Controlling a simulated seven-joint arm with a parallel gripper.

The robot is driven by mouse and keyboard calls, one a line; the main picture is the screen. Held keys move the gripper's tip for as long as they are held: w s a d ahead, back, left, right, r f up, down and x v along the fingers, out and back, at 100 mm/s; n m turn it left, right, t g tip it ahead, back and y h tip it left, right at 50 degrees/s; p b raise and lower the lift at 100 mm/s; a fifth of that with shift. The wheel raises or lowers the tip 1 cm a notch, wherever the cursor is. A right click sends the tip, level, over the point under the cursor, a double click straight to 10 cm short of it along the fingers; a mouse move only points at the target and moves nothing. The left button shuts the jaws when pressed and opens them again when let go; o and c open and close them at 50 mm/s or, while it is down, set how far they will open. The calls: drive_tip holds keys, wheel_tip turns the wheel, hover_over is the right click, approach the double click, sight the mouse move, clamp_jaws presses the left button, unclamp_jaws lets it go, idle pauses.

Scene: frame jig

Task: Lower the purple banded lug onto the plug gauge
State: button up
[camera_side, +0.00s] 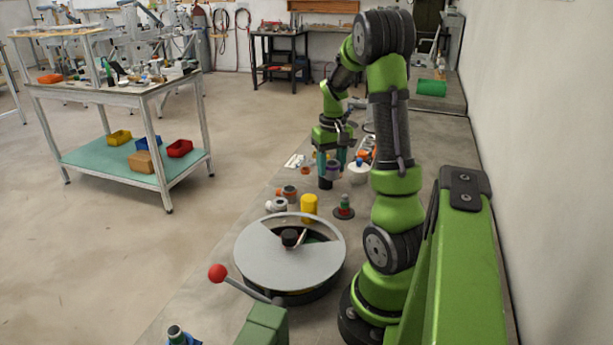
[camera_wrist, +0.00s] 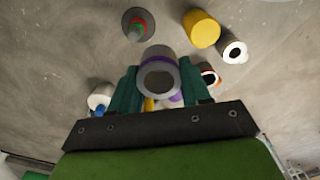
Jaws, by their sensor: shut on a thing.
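The purple banded lug (camera_wrist: 158,62) is a grey hollow cylinder with a purple band, held between the teal fingers of my gripper (camera_wrist: 158,88) in the wrist view. Its bore faces the camera. In the side view my gripper (camera_side: 338,166) is shut on the lug (camera_side: 332,170), above the work surface. What looks like the plug gauge is a red and green post on a round dark base (camera_side: 344,212), standing nearer the side camera than my gripper. In the wrist view this gauge (camera_wrist: 137,28) is above and left of the lug, apart from it.
A yellow cylinder (camera_side: 308,203), a white ring-like part (camera_side: 276,206) and an orange part (camera_side: 288,193) stand near the gauge. A black cylinder (camera_side: 325,183) is close below my gripper. A round grey turntable (camera_side: 265,262) with a red-knobbed lever (camera_side: 218,273) is in front.

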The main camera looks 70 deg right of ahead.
sight(344, 195)
drive_tip(key=shift+m, duration=0.5)
drive_tip(key=s, duration=0.2)
drive_tip(key=s+d, duration=0.1)
drive_tip(key=s, duration=0.1)
drive_tip(key=shift+d+r, duration=0.15)
drive_tip(key=shift+d, duration=0.05)
drive_tip(key=shift+f, duration=2.45)
drive_tip(key=shift+a+f, duration=0.1)
drive_tip(key=shift+f, duration=0.15)
drive_tip(key=shift+f, duration=0.7)
drive_tip(key=shift+f, duration=0.1)
drive_tip(key=shift+f, duration=1.65)
drive_tip(key=o, duration=1.3)
